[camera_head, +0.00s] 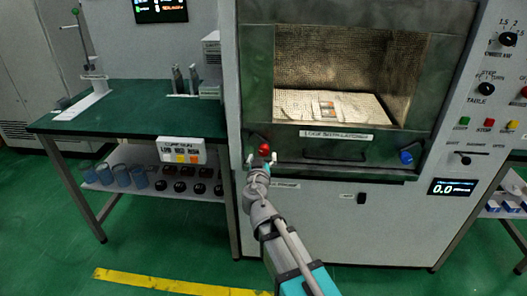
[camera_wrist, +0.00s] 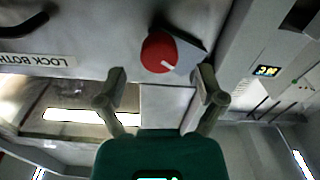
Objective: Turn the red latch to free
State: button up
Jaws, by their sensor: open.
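The red latch (camera_head: 264,149) is a round red knob at the lower left of the cabinet's window. In the wrist view the red latch (camera_wrist: 158,53) shows a white mark and sits on a dark grey plate. My gripper (camera_head: 262,161) is just in front of and below the latch in the head view. In the wrist view my gripper (camera_wrist: 160,78) is open, its two fingers apart on either side of the latch. Nothing is between the fingertips, and whether they touch the latch cannot be told. The blue latch (camera_head: 406,157) is at the lower right of the window.
A dark handle (camera_head: 335,155) lies between the latches, below the "LOCK BOTH LATCHES" label (camera_head: 337,135). A control panel (camera_head: 487,110) with knobs and buttons is on the right. A green-topped table (camera_head: 130,115) stands close on the left.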

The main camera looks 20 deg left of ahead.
aim_at(263, 152)
jog(key=shift+x, duration=1.9)
jog(key=shift+c, duration=0.3)
jog(key=c, duration=1.1)
